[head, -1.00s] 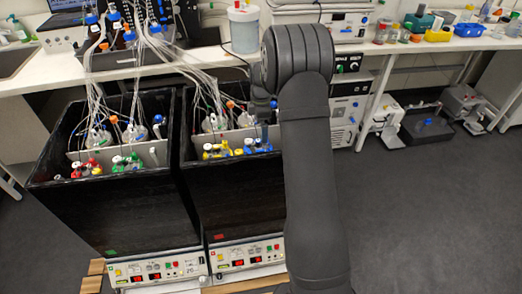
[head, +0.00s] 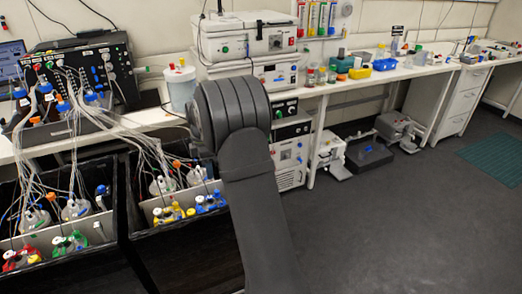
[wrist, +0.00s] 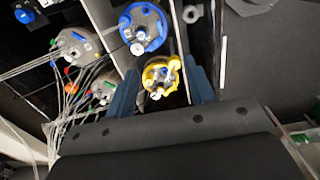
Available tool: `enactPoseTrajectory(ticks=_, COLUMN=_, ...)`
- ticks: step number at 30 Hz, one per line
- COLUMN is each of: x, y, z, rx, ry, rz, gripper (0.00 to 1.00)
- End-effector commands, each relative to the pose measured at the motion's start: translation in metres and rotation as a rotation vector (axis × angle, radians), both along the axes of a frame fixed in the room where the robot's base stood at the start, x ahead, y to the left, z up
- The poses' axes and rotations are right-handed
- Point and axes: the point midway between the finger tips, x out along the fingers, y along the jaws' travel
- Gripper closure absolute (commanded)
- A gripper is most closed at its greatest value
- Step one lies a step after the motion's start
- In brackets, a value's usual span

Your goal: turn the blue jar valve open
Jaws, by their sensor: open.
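The blue jar (wrist: 143,28) shows in the wrist view as a round lid with blue fittings and a white knob at its lower edge. A jar with yellow fittings (wrist: 162,77) sits just below it. My gripper (wrist: 160,65) is open, its two blue-grey fingers to the left and right of the yellow jar, with the blue jar beyond the fingertips. I see no contact with either jar. In the head view the blue fittings (head: 208,202) stand right of the yellow ones (head: 172,213) in the black box; my arm hides the gripper there.
Jars with red (head: 22,258) and green (head: 70,244) fittings stand in the left black box. Tubes (head: 75,140) run from the jars up to the bench bottles. The box wall (wrist: 220,40) is close to the right finger. Open floor (head: 400,220) lies to the right.

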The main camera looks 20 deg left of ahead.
Motion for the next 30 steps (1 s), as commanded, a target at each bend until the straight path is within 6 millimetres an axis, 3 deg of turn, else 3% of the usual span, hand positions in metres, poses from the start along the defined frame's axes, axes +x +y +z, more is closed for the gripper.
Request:
enactPoseTrajectory(ticks=3, x=0.001, y=-0.001, z=-0.001, rx=0.003, ry=0.007, rz=-0.056, gripper=0.69)
enactPoseTrajectory(ticks=8, x=0.006, y=-0.006, z=-0.004, rx=0.013, ry=0.037, rz=-0.314, gripper=0.69)
enactPoseTrajectory(ticks=30, x=0.034, y=-0.035, z=-0.016, rx=-0.105, ry=0.289, rz=-2.033, gripper=0.69)
